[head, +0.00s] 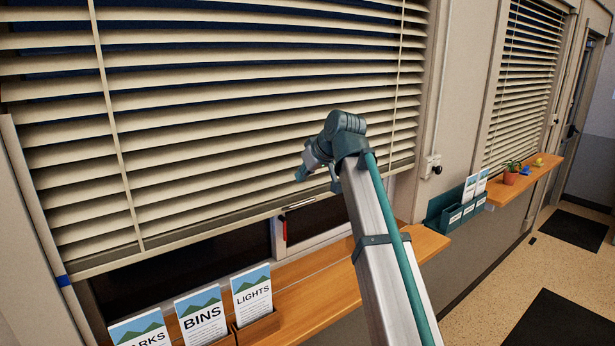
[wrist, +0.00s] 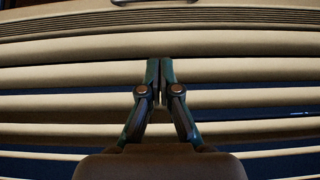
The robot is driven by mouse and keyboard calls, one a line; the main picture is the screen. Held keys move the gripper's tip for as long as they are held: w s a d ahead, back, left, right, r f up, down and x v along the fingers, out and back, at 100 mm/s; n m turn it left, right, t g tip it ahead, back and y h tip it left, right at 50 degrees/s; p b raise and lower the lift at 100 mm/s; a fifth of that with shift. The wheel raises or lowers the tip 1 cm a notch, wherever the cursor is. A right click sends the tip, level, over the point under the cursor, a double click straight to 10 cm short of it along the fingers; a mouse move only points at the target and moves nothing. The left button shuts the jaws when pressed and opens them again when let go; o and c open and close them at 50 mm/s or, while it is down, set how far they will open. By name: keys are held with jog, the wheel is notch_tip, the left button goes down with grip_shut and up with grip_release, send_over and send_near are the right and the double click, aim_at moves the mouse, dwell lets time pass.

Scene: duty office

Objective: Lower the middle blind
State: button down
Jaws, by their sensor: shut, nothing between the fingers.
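A large cream slatted blind (head: 240,110) fills the left and middle of the head view; I cannot tell for sure that it is the middle one. It is partly down, with a gap of dark window under its bottom rail (head: 180,224). A small handle (head: 298,205) sits on the rail. In the wrist view the ribbed rail (wrist: 230,18) crosses the top, with a handle (wrist: 150,2) at the upper edge. My gripper (wrist: 160,64) is shut and empty in front of the slats. In the head view my gripper (head: 303,172) is above the handle.
A wooden sill (head: 310,287) runs below, with leaflet holders labelled BINS (head: 203,318) and LIGHTS (head: 253,294). A second blind (head: 522,85) hangs at the right, above a shelf (head: 528,180) with a potted plant (head: 511,174). A teal leaflet rack (head: 455,207) stands between them.

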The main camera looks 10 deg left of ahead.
aim_at(291, 200)
jog(key=b+x, duration=0.2)
jog(key=x, duration=0.3)
jog(key=shift+w+a+f, duration=0.1)
jog(key=shift+w+f, duration=0.05)
jog(key=shift+f, duration=0.1)
notch_tip(291, 200, down, 2)
jog(key=shift+f+b, duration=0.15)
jog(key=shift+b, duration=0.25)
jog(key=shift+f, duration=0.6)
jog(key=shift+f, duration=0.1)
notch_tip(291, 200, down, 26)
jog(key=b, duration=1.1)
jog(key=shift+f, duration=0.25)
jog(key=shift+s+d+f, duration=0.1)
jog(key=shift+s+d, duration=0.1)
jog(key=shift+s, duration=0.1)
